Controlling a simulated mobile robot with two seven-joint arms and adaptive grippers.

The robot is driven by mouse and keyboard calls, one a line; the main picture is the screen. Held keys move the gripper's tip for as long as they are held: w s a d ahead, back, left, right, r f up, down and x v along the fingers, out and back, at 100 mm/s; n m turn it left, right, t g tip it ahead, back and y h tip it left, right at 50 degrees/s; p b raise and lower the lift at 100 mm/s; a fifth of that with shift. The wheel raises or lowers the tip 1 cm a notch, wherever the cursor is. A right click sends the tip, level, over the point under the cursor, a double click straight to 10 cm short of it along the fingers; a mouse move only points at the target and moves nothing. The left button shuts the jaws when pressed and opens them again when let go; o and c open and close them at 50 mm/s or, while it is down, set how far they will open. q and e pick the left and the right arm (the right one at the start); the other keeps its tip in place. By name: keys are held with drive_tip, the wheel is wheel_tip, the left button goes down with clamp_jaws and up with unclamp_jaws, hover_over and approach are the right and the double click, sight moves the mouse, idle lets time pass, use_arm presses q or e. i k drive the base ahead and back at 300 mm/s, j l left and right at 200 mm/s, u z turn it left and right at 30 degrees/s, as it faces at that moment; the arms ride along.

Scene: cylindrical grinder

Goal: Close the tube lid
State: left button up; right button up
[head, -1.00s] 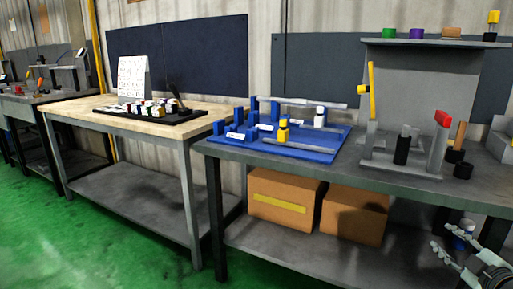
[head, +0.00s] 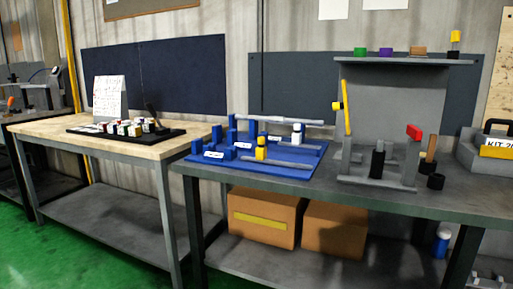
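I cannot make out a tube with an open lid for certain. A blue bottle with a white cap (head: 442,243) stands on the lower shelf of the right bench. A small yellow bottle (head: 261,149) and a white bottle (head: 297,134) stand on the blue fixture board (head: 200,174). Only the tips of my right gripper (head: 487,281) show at the bottom right edge, well below the bench top; whether it is open is unclear. My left gripper is out of view.
The grey bench (head: 330,195) also carries a grey stand with a red piece (head: 414,132) and black cylinders. A kit case (head: 496,150) is at its right end. A wooden-topped bench (head: 60,135) stands left; green floor is clear in front.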

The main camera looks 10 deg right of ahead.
sight(340, 108)
drive_tip(key=z, duration=0.9)
drive_tip(key=j+z, duration=0.65)
drive_tip(key=j, duration=1.2)
drive_tip(key=l+z, duration=0.1)
drive_tip(key=l, duration=0.1)
